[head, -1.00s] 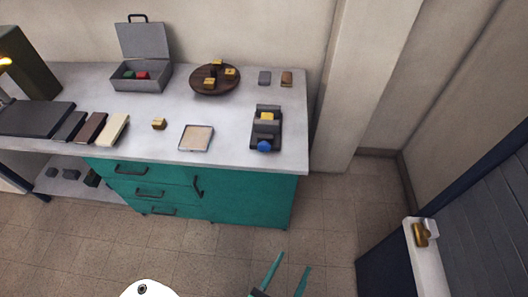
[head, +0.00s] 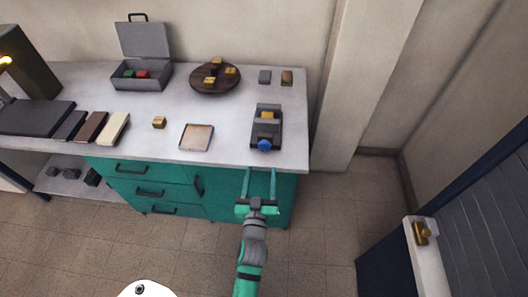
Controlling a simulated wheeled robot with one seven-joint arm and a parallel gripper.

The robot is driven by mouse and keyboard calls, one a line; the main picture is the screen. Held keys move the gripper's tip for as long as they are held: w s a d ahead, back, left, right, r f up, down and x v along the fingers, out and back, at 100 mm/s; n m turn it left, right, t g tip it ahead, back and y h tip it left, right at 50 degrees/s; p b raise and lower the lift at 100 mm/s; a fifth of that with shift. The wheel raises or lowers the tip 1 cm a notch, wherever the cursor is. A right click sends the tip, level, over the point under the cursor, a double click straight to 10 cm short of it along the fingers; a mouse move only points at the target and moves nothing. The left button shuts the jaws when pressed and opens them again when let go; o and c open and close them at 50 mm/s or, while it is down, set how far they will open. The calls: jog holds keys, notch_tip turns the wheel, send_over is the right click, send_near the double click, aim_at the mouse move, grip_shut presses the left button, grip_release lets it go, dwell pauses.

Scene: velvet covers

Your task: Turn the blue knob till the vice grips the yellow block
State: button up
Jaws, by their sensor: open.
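The dark vice (head: 260,132) stands near the right end of the worktop. Its blue knob (head: 264,145) faces the front edge. The yellow block (head: 267,115) sits in the vice between its jaws; I cannot tell whether both jaws touch it. My gripper (head: 260,169) is open and empty, its two long green fingers pointing toward the worktop. In the picture its fingertips lie just below the knob, apart from it, near the worktop's front edge.
The worktop (head: 235,120) has free room left of the vice. A shallow tray (head: 196,137), a small yellow block (head: 159,123), a round wooden board (head: 214,79) with several blocks, and an open grey box (head: 141,75) stand there. Green drawers (head: 150,190) are below.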

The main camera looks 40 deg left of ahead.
aim_at(264, 148)
jog(key=x, duration=1)
jog(key=c, duration=1.1)
jog(key=shift+o, duration=0.2)
jog(key=shift+m, duration=0.4)
jog(key=shift+d+m, duration=0.1)
jog(key=shift+m, duration=2.7)
